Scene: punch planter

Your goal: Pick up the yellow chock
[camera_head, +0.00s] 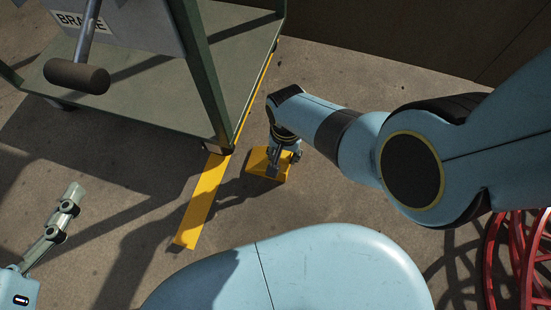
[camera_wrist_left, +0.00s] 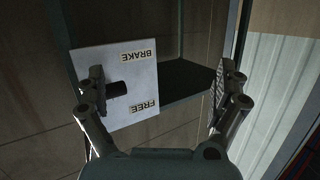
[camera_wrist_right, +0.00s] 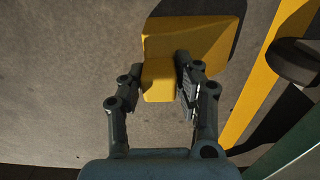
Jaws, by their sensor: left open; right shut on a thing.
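The yellow chock (camera_head: 258,163) is at floor level just right of the cart's near corner post in the head view. It shows large in the right wrist view (camera_wrist_right: 190,38), with a dark shadow along its right side. My right gripper (camera_head: 277,163) is above the chock, pointing down. Its fingers (camera_wrist_right: 158,75) are shut on the chock's narrower near part, one on each side. I cannot tell whether the chock is clear of the floor. My left gripper (camera_head: 68,212) is at the lower left of the head view, open and empty, far from the chock; its fingers (camera_wrist_left: 160,88) are spread.
A green cart (camera_head: 150,95) stands at upper left, with a BRAKE plate (camera_head: 125,28) and a lever with a dark handle (camera_head: 77,76). A yellow floor strip (camera_head: 203,203) runs left of the chock. A red spoked wheel (camera_head: 520,262) is at lower right. Floor right of the chock is clear.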

